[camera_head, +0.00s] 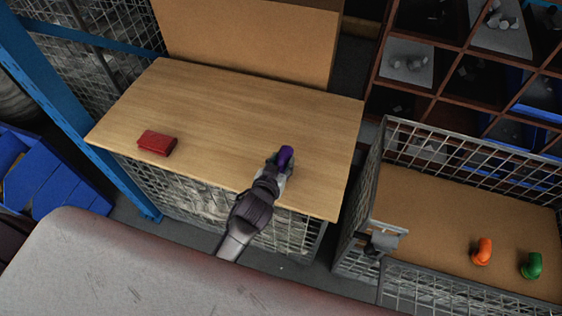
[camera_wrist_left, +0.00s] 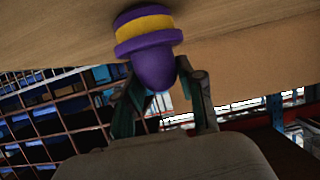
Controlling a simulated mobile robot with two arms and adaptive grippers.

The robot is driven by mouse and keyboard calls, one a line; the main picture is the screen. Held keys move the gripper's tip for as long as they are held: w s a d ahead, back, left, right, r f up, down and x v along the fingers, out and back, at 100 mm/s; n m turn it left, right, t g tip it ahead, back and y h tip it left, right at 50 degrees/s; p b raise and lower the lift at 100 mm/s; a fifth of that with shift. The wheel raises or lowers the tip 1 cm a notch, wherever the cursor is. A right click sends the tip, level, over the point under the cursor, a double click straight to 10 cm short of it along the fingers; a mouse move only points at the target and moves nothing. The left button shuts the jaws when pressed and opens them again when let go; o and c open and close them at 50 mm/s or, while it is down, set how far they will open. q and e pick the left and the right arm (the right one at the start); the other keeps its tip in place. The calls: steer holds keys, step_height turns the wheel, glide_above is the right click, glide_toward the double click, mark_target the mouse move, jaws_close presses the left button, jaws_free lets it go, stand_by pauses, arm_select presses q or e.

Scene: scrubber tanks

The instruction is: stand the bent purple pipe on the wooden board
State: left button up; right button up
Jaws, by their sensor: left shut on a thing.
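The bent purple pipe (camera_head: 286,156) is at the front right part of the wooden board (camera_head: 230,120). My left gripper (camera_head: 278,168) is shut on it. In the left wrist view the pipe (camera_wrist_left: 153,65) shows a yellow band and sits between the two fingers (camera_wrist_left: 160,92). Its banded end is close to the board surface (camera_wrist_left: 60,35); I cannot tell whether it touches. The gripper hides part of the pipe in the head view. My right gripper is not in view.
A red box-like object (camera_head: 157,143) lies on the board's left front. A wire mesh crate (camera_head: 375,160) to the right holds an orange bent pipe (camera_head: 482,252) and a green one (camera_head: 531,265). A blue post (camera_head: 70,120) stands left. The board's middle is clear.

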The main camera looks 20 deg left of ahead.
arm_select(q)
steer(key=shift+f, duration=0.2)
steer(key=o, duration=1.2)
steer(key=shift+a, duration=0.1)
